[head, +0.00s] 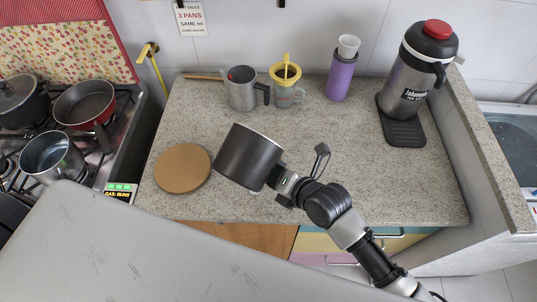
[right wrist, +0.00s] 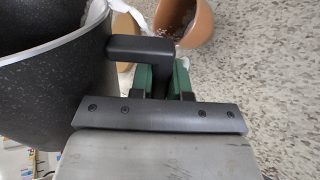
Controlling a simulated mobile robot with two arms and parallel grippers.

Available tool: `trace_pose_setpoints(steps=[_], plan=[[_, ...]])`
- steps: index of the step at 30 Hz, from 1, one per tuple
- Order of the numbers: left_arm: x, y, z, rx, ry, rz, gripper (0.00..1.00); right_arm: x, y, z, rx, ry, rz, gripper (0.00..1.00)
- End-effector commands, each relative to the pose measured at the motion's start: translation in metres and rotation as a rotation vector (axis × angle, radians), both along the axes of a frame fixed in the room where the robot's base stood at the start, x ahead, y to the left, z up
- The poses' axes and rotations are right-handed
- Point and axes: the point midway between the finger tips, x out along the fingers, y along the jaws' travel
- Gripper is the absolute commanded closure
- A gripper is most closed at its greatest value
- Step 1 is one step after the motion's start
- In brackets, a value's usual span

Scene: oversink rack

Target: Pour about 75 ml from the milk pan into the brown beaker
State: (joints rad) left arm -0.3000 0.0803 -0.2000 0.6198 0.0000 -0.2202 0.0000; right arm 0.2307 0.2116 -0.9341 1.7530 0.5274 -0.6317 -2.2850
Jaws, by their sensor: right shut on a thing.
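The milk pan (head: 246,157) is a dark speckled pot, tilted in the air above the counter's front middle. My right gripper (head: 281,184) is shut on its handle (right wrist: 140,49). In the right wrist view the pan's dark wall (right wrist: 50,85) fills the left side. A white patch shows at its rim; I cannot tell whether it is flowing milk. The brown beaker (right wrist: 186,22) shows at the top of the right wrist view, apart from the gripper. It is not clearly visible in the head view, and its fill level cannot be read. My left gripper is not in view.
A round cork mat (head: 182,168) lies left of the pan. A steel jug (head: 242,90), a cup with a yellow funnel (head: 285,76), a purple bottle (head: 340,77) and a large flask (head: 417,70) stand behind. The stove with pans (head: 85,104) is left. The counter's right front (head: 400,190) is clear.

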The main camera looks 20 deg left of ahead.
Motion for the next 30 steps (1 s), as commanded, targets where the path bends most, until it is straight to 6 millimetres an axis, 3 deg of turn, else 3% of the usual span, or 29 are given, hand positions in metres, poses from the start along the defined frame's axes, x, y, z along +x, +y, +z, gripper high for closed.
trace_pose_setpoints(steps=[30], plan=[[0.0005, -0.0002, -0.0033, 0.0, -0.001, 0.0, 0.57, -0.0016, 0.0012, -0.0054, 0.013, 0.039, 0.0, 1.0]])
